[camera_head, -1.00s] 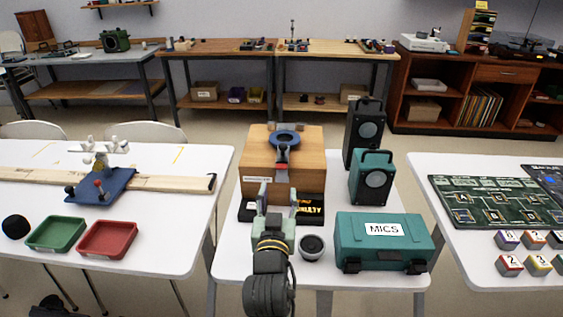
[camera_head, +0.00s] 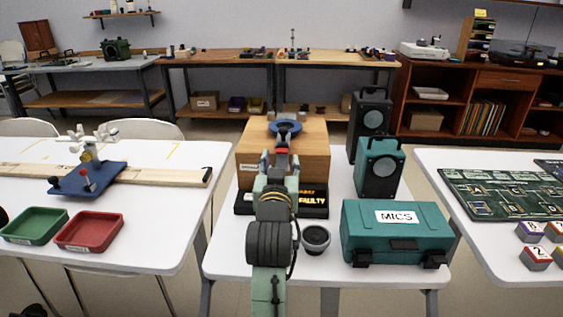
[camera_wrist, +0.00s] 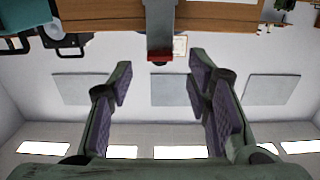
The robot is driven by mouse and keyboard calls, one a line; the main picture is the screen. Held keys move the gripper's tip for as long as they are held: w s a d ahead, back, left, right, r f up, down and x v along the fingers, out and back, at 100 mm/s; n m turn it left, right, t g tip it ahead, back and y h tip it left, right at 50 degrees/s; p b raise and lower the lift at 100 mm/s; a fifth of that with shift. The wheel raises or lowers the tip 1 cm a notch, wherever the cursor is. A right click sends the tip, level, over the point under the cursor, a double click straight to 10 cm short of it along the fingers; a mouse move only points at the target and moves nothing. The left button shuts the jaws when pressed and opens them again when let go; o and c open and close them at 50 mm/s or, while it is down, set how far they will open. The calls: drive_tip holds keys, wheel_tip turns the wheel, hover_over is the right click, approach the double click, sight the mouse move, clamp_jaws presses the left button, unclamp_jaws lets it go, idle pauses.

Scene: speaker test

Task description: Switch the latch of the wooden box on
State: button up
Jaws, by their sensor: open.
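The wooden box (camera_head: 315,150) stands on the middle white table, with a blue ring (camera_head: 286,127) on top. A grey latch with a red end (camera_head: 282,151) hangs at its front. In the wrist view the box (camera_wrist: 105,14) lies along the top edge, and the grey latch (camera_wrist: 160,25) points down from it with its red tip (camera_wrist: 160,57). My gripper (camera_head: 279,160) is in front of the box at the latch. In the wrist view my gripper (camera_wrist: 158,75) is open, its fingers apart on either side of the red tip's line. I see no contact. My arm hides part of the box front.
A black tray marked FAULTY (camera_head: 313,198) lies before the box. A small dark round cup (camera_head: 316,238) and a teal MICS case (camera_head: 397,236) stand at the front right. A teal speaker (camera_head: 380,167) and a black speaker (camera_head: 370,125) stand right of the box.

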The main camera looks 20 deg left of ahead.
sight(282, 153)
drive_tip(key=shift+x, duration=2.15)
clamp_jaws()
